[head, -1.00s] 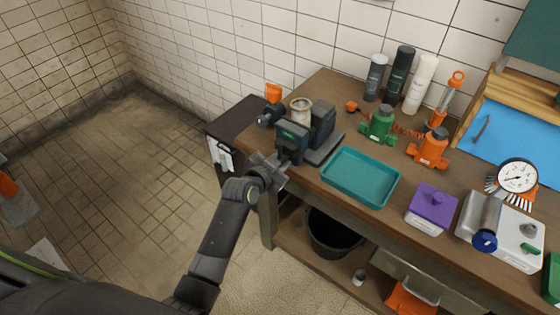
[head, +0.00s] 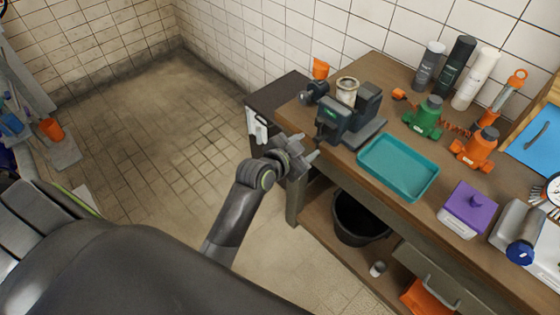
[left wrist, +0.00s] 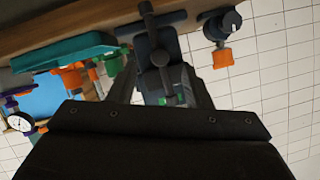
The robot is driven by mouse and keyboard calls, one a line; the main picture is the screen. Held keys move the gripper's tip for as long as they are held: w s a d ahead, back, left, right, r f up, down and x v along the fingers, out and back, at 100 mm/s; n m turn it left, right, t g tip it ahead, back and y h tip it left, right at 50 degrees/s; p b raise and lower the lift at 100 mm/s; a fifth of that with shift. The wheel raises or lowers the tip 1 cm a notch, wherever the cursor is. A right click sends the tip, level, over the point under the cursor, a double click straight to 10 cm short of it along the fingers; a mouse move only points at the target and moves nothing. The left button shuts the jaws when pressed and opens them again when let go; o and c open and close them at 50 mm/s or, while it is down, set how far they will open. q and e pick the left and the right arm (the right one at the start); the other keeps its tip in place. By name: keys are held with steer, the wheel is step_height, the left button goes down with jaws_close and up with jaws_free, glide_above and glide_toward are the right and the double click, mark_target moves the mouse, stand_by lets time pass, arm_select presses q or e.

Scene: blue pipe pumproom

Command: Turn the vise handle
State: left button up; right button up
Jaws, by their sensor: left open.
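The dark grey vise (head: 364,108) is on the near left corner of the wooden workbench, its front jaw facing the bench's left front edge. In the head view the handle is too small and dark to make out clearly. My left gripper (head: 309,147) is open and empty, just in front of the vise's front jaw. In the left wrist view, the vise shows between its fingers. My right gripper is not in view.
A teal tray (head: 398,194) lies right of the vise. A black bucket (head: 358,222) stands below.

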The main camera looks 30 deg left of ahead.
arm_select(q)
steer(key=b+v, duration=0.1)
steer(key=v, duration=1)
steer(key=s+a+f+n+g+y, duration=0.1)
steer(key=a+f+n+g, duration=0.1)
steer(key=f, duration=1)
steer(key=s+a+f+n+g+y, duration=0.1)
steer(key=a+f+n+g, duration=0.1)
steer(key=f, duration=1.1)
steer(key=s+a+f+n+g+y, duration=0.1)
steer(key=s+a+f+n+g, duration=0.2)
steer(key=s+f, duration=1.1)
steer(key=s+a+f+g, duration=0.1)
steer(key=s+f+g, duration=0.1)
steer(key=s+f, duration=0.4)
steer(key=s+a+f+g+y+b, duration=0.1)
steer(key=s+f+g, duration=0.2)
steer(key=s+f, duration=0.4)
steer(key=s, duration=0.8)
steer(key=shift+a+f, duration=0.3)
steer(key=shift+a, duration=0.05)
